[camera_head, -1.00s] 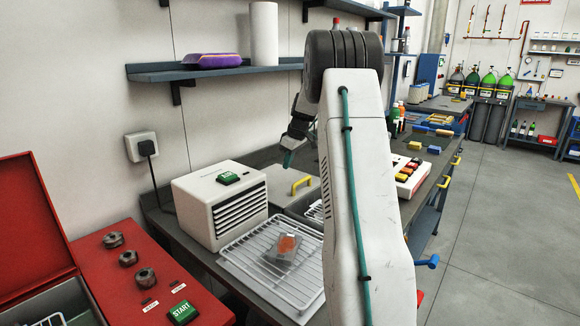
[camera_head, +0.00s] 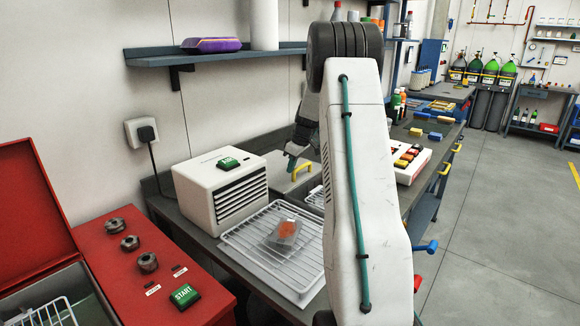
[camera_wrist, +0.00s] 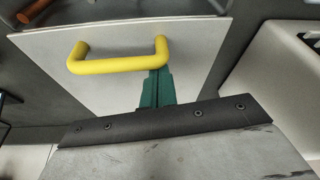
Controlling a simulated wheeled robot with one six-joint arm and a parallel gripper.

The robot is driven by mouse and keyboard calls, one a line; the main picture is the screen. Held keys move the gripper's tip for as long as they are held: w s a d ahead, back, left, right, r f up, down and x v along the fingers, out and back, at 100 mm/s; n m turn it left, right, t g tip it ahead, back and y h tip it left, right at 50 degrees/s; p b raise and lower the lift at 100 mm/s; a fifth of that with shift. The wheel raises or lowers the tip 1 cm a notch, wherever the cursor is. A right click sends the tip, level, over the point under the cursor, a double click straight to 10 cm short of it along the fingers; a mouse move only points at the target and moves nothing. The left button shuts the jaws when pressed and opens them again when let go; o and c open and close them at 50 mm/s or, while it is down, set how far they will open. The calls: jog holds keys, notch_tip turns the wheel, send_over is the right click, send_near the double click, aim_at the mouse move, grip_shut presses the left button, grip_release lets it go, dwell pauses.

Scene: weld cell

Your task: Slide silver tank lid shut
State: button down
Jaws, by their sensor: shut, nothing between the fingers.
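The silver tank lid (camera_wrist: 75,50) is a flat grey plate with a yellow bar handle (camera_wrist: 118,56). In the head view the lid (camera_head: 277,174) lies behind the white vented box, with its yellow handle (camera_head: 301,169) standing up. My gripper (camera_wrist: 155,88) has green fingers, shut and empty. In the wrist view they are over the lid, close to the right end of the handle; I cannot tell whether they touch it. In the head view my gripper (camera_head: 291,163) is just left of the handle. The tank below is mostly hidden by my arm.
A white vented box (camera_head: 220,195) with a green button stands left of the lid. A wire rack (camera_head: 262,251) holding a clear container with an orange item (camera_head: 287,230) is in front. A white box with coloured buttons (camera_head: 408,163) is to the right.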

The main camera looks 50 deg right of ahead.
jog(key=shift+s, duration=0.1)
jog(key=s, duration=2.7)
jog(key=shift+d, duration=0.45)
jog(key=shift+s+f, duration=0.1)
jog(key=shift+s, duration=0.05)
jog(key=v, duration=0.8)
jog(key=shift+w, duration=0.35)
